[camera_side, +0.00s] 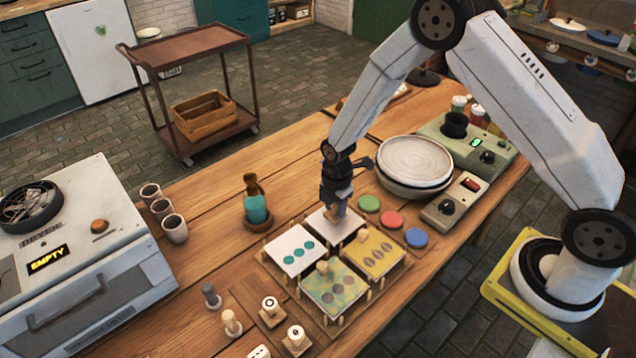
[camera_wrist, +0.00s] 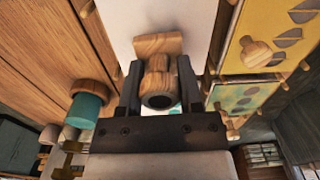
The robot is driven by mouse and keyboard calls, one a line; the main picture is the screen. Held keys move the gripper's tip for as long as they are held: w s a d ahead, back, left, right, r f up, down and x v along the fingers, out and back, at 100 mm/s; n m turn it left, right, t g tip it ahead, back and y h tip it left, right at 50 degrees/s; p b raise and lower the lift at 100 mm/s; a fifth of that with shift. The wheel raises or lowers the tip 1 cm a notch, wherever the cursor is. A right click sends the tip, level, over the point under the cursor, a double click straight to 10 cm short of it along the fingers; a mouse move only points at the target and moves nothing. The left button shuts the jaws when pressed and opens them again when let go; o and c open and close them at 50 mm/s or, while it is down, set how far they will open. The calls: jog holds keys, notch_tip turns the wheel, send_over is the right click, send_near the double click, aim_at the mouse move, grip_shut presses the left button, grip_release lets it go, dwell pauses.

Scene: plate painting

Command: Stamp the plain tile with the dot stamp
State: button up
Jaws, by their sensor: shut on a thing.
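The plain tile (camera_side: 318,224) is a white square at the back of the wooden rack, mostly under my gripper; it fills the top middle of the wrist view (camera_wrist: 200,18). My gripper (camera_side: 336,200) is above this tile, pointing down. Its fingers (camera_wrist: 158,88) are shut on a wooden stamp (camera_wrist: 158,46) with a dark ring on its handle end. The stamp's wide wooden head lies against the white tile in the picture; I cannot tell if it touches. Its printing face is hidden, so its pattern does not show.
Beside it are a white tile with teal dots (camera_side: 283,262), a yellow leaf-patterned tile (camera_side: 385,262) and a mottled green tile with purple dots (camera_side: 340,300). Wooden stamps stand on the yellow and green ones. Red, green and blue pads (camera_side: 391,219) and a teal pot (camera_side: 257,209) are close by.

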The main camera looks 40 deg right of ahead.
jog(key=shift+r, duration=3)
jog(key=shift+d, duration=0.15)
